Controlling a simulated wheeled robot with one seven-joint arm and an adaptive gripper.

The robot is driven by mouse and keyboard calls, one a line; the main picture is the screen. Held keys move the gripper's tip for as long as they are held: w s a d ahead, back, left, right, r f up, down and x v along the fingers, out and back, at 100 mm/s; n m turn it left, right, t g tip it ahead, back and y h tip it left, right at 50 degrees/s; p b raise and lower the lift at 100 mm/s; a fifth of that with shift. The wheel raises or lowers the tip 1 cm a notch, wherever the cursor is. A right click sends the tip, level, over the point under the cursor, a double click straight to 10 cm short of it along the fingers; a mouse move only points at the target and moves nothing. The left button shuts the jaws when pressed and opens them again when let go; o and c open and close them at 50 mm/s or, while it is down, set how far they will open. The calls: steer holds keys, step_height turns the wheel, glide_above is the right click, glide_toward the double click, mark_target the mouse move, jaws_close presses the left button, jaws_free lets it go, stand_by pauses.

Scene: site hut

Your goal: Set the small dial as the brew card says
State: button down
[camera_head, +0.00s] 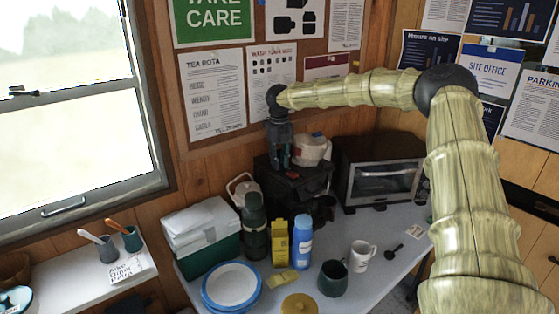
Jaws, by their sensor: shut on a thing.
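My gripper (283,160) points down at the top of the black brewing machine (285,188) at the back of the table. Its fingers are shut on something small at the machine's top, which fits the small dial. The fingers hide the dial, so its marks and setting cannot be read. A white card with handwriting (128,268) leans on the white shelf at lower left, below two cups. Its words are too small to read surely, and I cannot tell whether it is the brew card.
A white jug (314,148) stands close to my gripper, with a toaster oven (385,182) to its right. Flasks, a yellow carton (280,243), a blue bottle (301,238), plates (231,287) and mugs crowd the table in front.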

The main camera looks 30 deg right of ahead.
mark_target(280, 162)
steer(key=shift+w+r, duration=0.15)
steer(key=shift+r, duration=0.05)
steer(key=c, duration=1.4)
jaws_free()
steer(key=shift+d, duration=0.1)
steer(key=shift+o, duration=0.8)
steer(key=shift+f, duration=0.15)
step_height(280, 162, up, 12)
